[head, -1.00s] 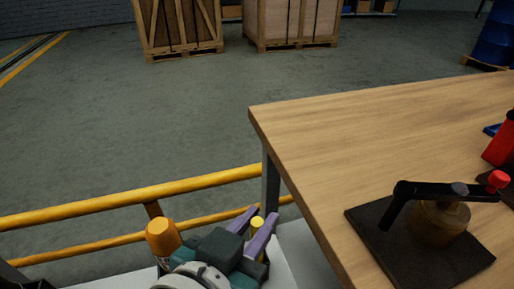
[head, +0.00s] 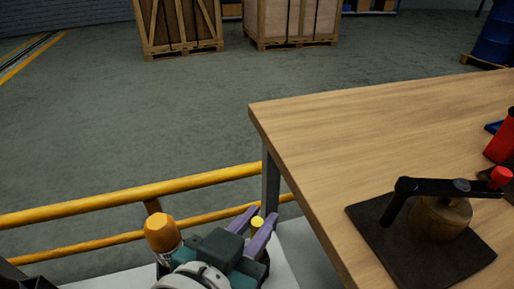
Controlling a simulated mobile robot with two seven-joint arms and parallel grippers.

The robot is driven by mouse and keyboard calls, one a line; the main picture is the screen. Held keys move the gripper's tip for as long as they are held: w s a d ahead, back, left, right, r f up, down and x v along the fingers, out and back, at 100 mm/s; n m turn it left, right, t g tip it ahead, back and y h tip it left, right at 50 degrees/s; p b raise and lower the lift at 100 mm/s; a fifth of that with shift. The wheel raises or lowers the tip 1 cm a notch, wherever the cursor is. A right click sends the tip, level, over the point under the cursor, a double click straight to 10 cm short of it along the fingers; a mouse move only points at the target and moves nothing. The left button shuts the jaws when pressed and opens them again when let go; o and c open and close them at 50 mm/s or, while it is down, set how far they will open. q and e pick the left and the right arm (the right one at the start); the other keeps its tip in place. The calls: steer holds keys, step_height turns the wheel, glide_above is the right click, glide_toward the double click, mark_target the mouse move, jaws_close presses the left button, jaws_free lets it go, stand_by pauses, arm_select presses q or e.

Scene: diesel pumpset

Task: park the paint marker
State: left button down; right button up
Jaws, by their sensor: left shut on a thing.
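The paint marker (head: 257,222) shows only as a small round yellow end between the purple fingers of my left gripper (head: 255,224). My left gripper is shut on it, low in the head view, left of the wooden table and above a pale surface. The rest of the marker is hidden by the fingers and the gripper body. My right gripper is not in view.
An orange-capped bottle (head: 161,232) stands just left of my left gripper. A yellow rail (head: 120,203) runs behind. The near-left tabletop is clear.

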arm_select(q)
steer(key=shift+f+b, duration=0.45)
steer(key=shift+f, duration=0.1)
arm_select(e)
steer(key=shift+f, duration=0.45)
arm_select(q)
steer(key=c, duration=0.7)
jaws_free()
steer(key=shift+s, duration=0.1)
steer(key=p+v, duration=0.2)
steer(key=v, duration=0.7)
steer(key=shift+s+a+r, duration=0.2)
steer(key=shift+s, duration=0.1)
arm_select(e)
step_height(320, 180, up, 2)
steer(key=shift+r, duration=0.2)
